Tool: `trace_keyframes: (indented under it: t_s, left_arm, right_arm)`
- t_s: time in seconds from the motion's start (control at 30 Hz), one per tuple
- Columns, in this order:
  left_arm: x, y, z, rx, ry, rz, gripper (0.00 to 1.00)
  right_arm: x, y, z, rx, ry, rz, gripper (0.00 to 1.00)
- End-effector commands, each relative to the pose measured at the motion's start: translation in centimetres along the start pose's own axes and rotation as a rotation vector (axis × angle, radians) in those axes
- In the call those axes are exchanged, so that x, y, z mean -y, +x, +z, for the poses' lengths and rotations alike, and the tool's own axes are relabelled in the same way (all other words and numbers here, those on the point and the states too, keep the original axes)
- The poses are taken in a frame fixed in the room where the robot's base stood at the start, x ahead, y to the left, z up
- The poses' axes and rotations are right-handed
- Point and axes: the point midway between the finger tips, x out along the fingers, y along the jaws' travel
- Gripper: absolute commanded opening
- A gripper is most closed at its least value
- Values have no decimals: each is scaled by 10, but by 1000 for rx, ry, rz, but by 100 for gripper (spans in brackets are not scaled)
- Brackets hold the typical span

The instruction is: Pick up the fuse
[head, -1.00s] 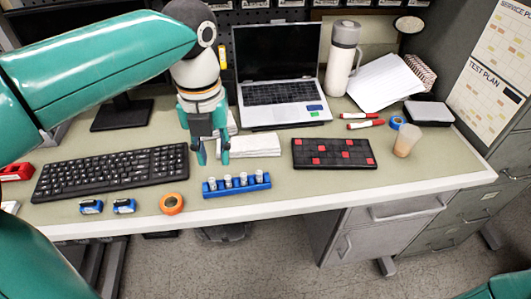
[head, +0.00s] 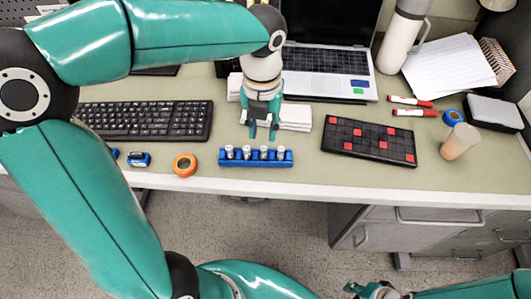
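Several small silver-white fuses (head: 264,153) stand upright in a row in a blue rack (head: 256,163) near the front edge of the desk. The task does not say which fuse is meant. My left gripper (head: 263,134) points down just behind and above the middle of the rack. Its two fingers are apart with nothing visible between them. It looks clear of the fuses, but the exact height is hard to tell. Part of my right arm shows at the bottom right; its fingertips cannot be seen.
An orange tape roll (head: 185,165) and a blue-and-white item (head: 139,159) lie left of the rack. A keyboard (head: 150,120) is behind them. A black-and-red pad (head: 368,140) lies to the right. White papers (head: 296,117) and a laptop (head: 322,85) are behind the gripper.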

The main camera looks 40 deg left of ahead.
Motion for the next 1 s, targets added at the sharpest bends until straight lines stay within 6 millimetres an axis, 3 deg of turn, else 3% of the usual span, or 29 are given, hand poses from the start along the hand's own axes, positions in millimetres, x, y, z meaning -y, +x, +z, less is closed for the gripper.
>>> trace_keyframes:
  t_s: [0.27,0.6,0.87,1.0]
  left_arm:
    - [1,19,-1,-2,0,1,31]
    - [3,60,-2,-1,0,0,31]
    - [4,62,-1,0,1,-1,31]
    - [4,62,-1,0,1,-1,8]
  right_arm:
    - [0,0,0,0,0,0,31]
    - [0,1,0,0,0,0,31]
    - [0,0,0,0,0,0,31]
    - [0,0,0,0,0,0,31]
